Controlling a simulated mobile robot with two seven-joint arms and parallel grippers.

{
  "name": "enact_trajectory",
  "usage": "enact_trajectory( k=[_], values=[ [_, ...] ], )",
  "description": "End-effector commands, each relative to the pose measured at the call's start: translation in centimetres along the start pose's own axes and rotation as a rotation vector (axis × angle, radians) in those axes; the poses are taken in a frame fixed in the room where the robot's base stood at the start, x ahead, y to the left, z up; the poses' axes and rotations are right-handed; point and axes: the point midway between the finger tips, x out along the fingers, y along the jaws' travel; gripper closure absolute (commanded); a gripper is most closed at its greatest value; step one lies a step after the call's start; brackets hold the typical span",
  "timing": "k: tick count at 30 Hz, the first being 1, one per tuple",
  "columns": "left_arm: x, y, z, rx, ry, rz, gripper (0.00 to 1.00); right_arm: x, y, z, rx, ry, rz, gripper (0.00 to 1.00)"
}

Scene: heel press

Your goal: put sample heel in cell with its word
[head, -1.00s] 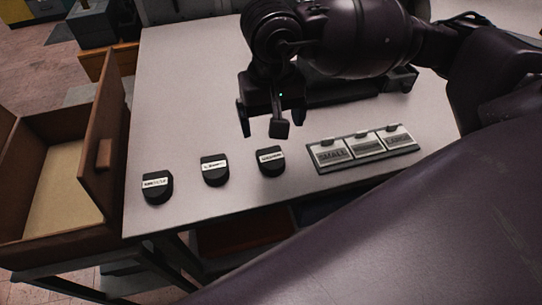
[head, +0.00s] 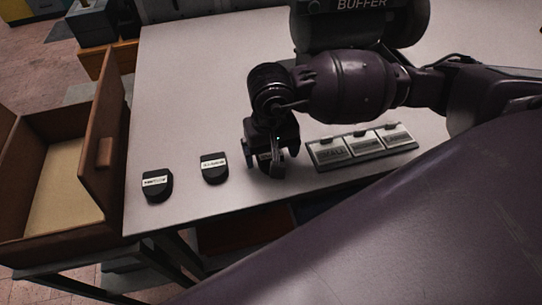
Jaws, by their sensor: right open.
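Three black heels with white word labels lie in a row on the pale table (head: 190,80). The left heel (head: 157,186) and the middle heel (head: 214,168) are uncovered; their label words are too small to read surely. My right gripper (head: 264,166) is open over the right heel, with its fingers down around it. The gripper hides most of that heel and its label. A grey tray (head: 365,158) with three word-marked cells lies right of the gripper. Its left cell (head: 331,154) reads SMALL; the other words are hard to read. My left gripper is out of view.
An open brown wooden drawer or box (head: 103,155) stands at the table's left edge. A dark machine marked BUFFER (head: 360,30) stands at the back, behind my right arm. The table's left and back-left area is clear.

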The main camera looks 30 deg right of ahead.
Motion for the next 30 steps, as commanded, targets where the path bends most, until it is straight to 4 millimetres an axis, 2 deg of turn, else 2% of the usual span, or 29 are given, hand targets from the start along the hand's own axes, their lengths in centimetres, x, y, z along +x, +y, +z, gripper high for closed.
enact_trajectory(
  k=[9, 21, 30],
  values=[
    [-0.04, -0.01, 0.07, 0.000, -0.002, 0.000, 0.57, 0.54, -0.01, 0.02, 0.000, 0.001, 0.000, 0.11],
    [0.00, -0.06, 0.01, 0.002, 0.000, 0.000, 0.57, 0.50, -0.01, 0.00, 0.000, 0.001, 0.000, 0.70],
    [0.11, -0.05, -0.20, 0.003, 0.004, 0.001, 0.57, -0.14, -0.02, -0.05, -0.001, 0.002, -0.001, 0.70]
  ],
)
